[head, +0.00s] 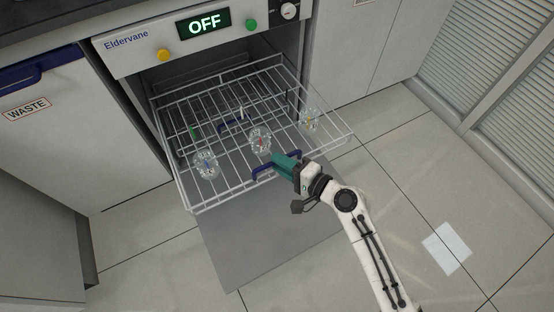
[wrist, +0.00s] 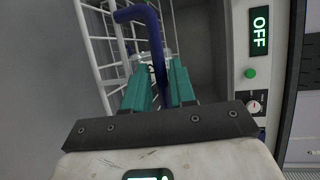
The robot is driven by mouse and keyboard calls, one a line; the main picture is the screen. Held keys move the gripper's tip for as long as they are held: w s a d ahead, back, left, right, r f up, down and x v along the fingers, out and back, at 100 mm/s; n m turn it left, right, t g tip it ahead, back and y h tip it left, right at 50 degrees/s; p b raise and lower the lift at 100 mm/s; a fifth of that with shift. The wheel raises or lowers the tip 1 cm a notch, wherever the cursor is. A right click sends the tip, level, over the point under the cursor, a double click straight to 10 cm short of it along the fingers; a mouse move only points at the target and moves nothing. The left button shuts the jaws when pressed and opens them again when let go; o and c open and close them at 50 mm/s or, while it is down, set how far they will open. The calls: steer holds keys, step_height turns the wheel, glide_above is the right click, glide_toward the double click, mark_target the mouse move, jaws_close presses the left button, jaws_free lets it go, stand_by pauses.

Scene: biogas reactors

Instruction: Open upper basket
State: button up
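The upper basket (head: 188,201) is a white wire rack, extended well out of the machine marked Eldervane (head: 126,60). A blue handle (head: 263,171) is on its front edge. My gripper (head: 278,161) is at this handle, its teal fingers pointing towards the basket. In the wrist view, the blue handle (wrist: 157,62) passes between the two teal fingers (wrist: 161,88), which sit close on both sides of it. The gripper looks shut on it, though the exact contact is partly hidden. The wire basket also shows in the wrist view (wrist: 95,50).
Clear glass-like items (head: 206,163) sit at the basket, with coloured bits inside. A second blue handle (head: 232,127) shows below through the wires. The machine's grey door (head: 250,245) lies folded down under the basket. The display (head: 204,24) reads OFF.

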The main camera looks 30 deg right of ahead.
steer(key=v, duration=0.9)
steer(key=shift+p, duration=0.4)
steer(key=s+a+f+n+g, duration=0.3)
steer(key=s+f+n+g, duration=0.2)
steer(key=s+n+g, duration=0.4)
steer(key=s+d+r+n+g+h, duration=0.2)
steer(key=s+d+n+g+h, duration=0.35)
steer(key=s, duration=0.25)
step_height(320, 180, up, 26)
steer(key=d+p, duration=0.1)
steer(key=p, duration=2.4)
steer(key=shift+s+t+h+p, duration=0.3)
steer(key=shift+s+t+h, duration=0.05)
steer(key=shift+h, duration=0.1)
steer(key=shift+d+f+m, duration=0.1)
steer(key=shift+m, duration=0.15)
